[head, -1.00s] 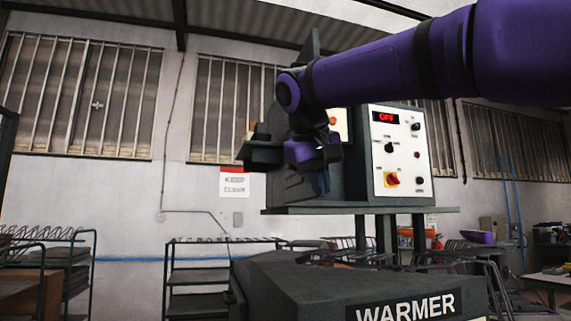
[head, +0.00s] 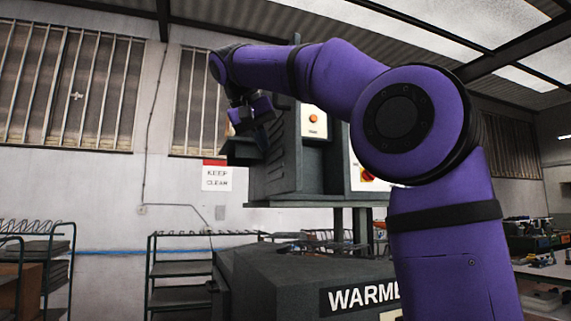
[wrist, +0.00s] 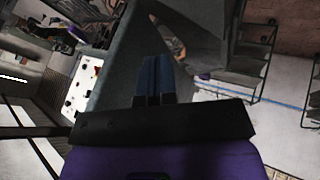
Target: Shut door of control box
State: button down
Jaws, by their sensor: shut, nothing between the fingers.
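The control box (head: 325,180) is a dark grey housing on a stand. Its white switch panel (head: 368,181) is mostly hidden behind my arm; it shows in the wrist view (wrist: 83,85). I cannot clearly tell the door from the housing or how far it stands open. My gripper (head: 262,141) is in front of the dark left part of the machine, left of the orange button. In the wrist view its blue fingers (wrist: 155,78) are together and empty, close to a large dark grey surface (wrist: 118,55); contact cannot be told.
A dark machine marked WARMER (head: 300,275) stands low in front. A wire rack (head: 180,270) is at the left, and a cluttered bench (head: 540,262) at the right. A dark ledge (head: 310,203) runs under the box.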

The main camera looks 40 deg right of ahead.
aim_at(294, 178)
jog(key=shift+s+d+f, duration=0.1)
jog(key=shift+d+f, duration=0.65)
jog(key=shift+d, duration=0.45)
jog(key=shift+w+d+f, duration=0.1)
jog(key=shift+d+f, duration=0.7)
jog(key=shift+d, duration=0.35)
jog(key=shift+s+d+f, duration=0.1)
jog(key=shift+d+f, duration=0.65)
jog(key=shift+d, duration=0.45)
jog(key=shift+d, duration=0.1)
